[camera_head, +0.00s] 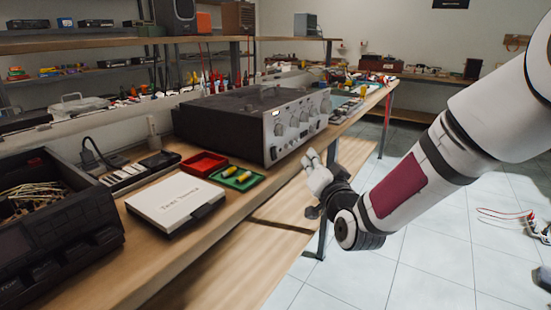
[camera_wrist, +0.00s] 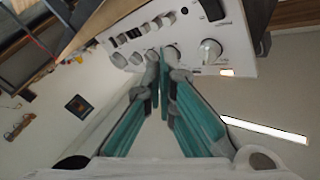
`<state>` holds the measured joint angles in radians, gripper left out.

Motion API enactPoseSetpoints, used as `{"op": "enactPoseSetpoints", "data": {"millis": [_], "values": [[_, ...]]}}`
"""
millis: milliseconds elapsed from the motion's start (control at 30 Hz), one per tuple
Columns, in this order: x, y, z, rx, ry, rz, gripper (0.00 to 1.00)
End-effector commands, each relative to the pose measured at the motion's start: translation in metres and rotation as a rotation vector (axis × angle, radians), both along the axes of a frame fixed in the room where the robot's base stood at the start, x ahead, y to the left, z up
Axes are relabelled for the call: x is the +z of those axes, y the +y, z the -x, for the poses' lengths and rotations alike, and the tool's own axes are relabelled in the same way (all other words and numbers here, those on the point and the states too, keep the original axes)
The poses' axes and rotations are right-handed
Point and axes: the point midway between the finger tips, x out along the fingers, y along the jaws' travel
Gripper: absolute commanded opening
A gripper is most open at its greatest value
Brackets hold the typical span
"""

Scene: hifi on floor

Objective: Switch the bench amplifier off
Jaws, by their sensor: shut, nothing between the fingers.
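The bench amplifier (camera_head: 254,120) is a black box with a silver front panel. It stands on the wooden bench, and its panel carries several knobs and a small lit window at the upper left. My gripper (camera_head: 309,160) is just in front of the panel's lower part in the head view. In the wrist view the amplifier's panel (camera_wrist: 215,25) fills the top, with knobs, a row of small dark buttons and a dark rocker-like part (camera_wrist: 212,9). My gripper's fingertips (camera_wrist: 160,62) are closed together in front of a knob, empty. Whether they touch the panel cannot be told.
On the bench (camera_head: 240,205), left of the amplifier, are a red tray (camera_head: 203,164), a green tray (camera_head: 238,179), a white box (camera_head: 176,203) and an open black device (camera_head: 50,235). Shelves with equipment stand behind. The tiled floor (camera_head: 420,265) on the right is mostly free, with some wires.

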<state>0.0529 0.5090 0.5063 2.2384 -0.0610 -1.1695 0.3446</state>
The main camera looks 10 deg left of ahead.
Motion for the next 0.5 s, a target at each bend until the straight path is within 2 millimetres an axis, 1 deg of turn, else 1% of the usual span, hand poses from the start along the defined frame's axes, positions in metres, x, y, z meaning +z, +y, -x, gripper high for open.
{"op": "enactPoseSetpoints", "data": {"millis": [33,300,500], "values": [[-0.001,0.008,-0.002,0.002,0.000,-0.001,0.00],[-0.006,0.041,-0.014,0.002,0.000,0.000,0.00],[-0.008,0.055,-0.020,0.001,0.000,-0.001,0.00]]}}
